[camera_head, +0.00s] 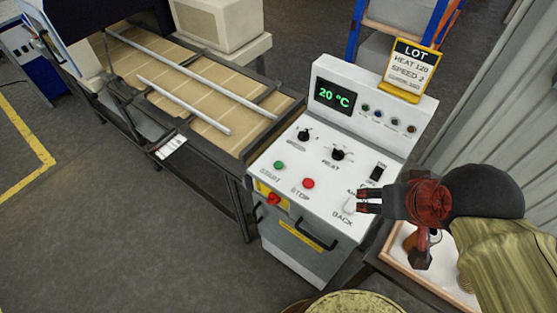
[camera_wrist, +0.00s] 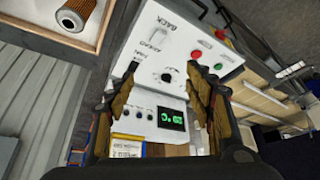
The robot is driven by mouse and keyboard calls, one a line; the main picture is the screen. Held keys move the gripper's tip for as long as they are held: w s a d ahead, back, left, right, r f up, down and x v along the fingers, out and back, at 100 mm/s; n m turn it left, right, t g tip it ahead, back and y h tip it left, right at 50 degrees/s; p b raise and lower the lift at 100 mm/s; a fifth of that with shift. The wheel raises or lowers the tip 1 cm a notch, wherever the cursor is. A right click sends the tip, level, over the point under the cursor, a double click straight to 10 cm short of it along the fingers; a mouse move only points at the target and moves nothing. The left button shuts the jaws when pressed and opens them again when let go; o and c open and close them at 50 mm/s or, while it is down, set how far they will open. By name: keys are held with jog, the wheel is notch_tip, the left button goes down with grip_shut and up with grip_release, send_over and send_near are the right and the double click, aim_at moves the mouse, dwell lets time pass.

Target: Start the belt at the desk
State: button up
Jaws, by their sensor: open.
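The white control desk (camera_head: 325,130) stands right of the belt (camera_head: 190,80). Its panel carries a green START button (camera_head: 279,165), a red STOP button (camera_head: 308,183), a SPEED knob (camera_head: 304,135), a HEAT knob (camera_head: 338,153), a dark rocker switch (camera_head: 376,172) and a pale lever (camera_head: 350,205) by the BACK label. The display (camera_head: 335,95) reads 20 °C. A red rotary switch (camera_head: 273,199) sits on the front. My gripper (camera_head: 362,201) is open and empty at the panel's right edge, by the lever; contact is unclear. In the wrist view its fingers (camera_wrist: 162,68) frame the HEAT knob (camera_wrist: 166,77).
A yellow and white lot card (camera_head: 411,69) reads HEAT 120, SPEED 2. A wooden-rimmed tray (camera_head: 395,250) stands right of the desk, with a filter cartridge (camera_wrist: 75,13) in it. A round yellowish top (camera_head: 352,303) is at the near edge. Floor left of the desk is clear.

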jog(key=c, duration=0.3)
dwell(0.4)
